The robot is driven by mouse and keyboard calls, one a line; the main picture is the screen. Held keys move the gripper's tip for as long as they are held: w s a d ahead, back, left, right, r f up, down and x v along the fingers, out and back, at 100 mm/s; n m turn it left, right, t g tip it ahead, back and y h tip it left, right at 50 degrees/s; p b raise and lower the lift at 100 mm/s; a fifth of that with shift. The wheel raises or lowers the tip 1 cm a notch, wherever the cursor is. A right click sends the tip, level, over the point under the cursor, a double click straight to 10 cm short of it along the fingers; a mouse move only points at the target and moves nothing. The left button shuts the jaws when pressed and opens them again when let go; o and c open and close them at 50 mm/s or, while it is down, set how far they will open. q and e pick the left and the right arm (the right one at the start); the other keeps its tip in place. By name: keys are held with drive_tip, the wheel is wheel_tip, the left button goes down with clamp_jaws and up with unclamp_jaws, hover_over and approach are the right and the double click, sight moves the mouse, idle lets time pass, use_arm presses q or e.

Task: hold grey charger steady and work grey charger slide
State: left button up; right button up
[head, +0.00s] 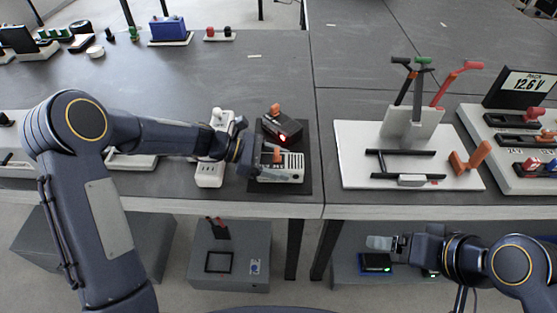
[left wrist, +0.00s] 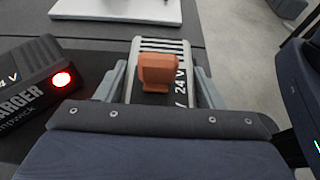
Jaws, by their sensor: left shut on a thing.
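The grey charger (head: 290,174) lies on a dark mat near the table's front edge. An orange slide knob (head: 277,155) stands up from its top. In the left wrist view the grey charger (left wrist: 165,46) shows ribs and a "24 V" label, with the orange knob (left wrist: 158,72) between my fingers. My left gripper (head: 266,158) is shut on the grey charger, one finger along each side. My right gripper (head: 382,243) hangs low in front of the table, away from the charger; its finger gap is unclear.
A black charger (head: 284,127) with a lit red lamp and an orange knob sits just behind the grey one. A white power strip (head: 210,172) lies to the left. A white board (head: 355,155) with levers stands to the right. Grey boxes (head: 230,275) are below the table.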

use_arm(q)
drive_tip(key=shift+f, duration=0.3)
use_arm(e)
drive_tip(key=shift+f, duration=0.2)
idle(0.3)
use_arm(q)
drive_tip(key=shift+s+f, duration=0.15)
drive_tip(key=shift+f, duration=0.2)
idle(1.2)
use_arm(e)
drive_tip(key=shift+c, duration=0.2)
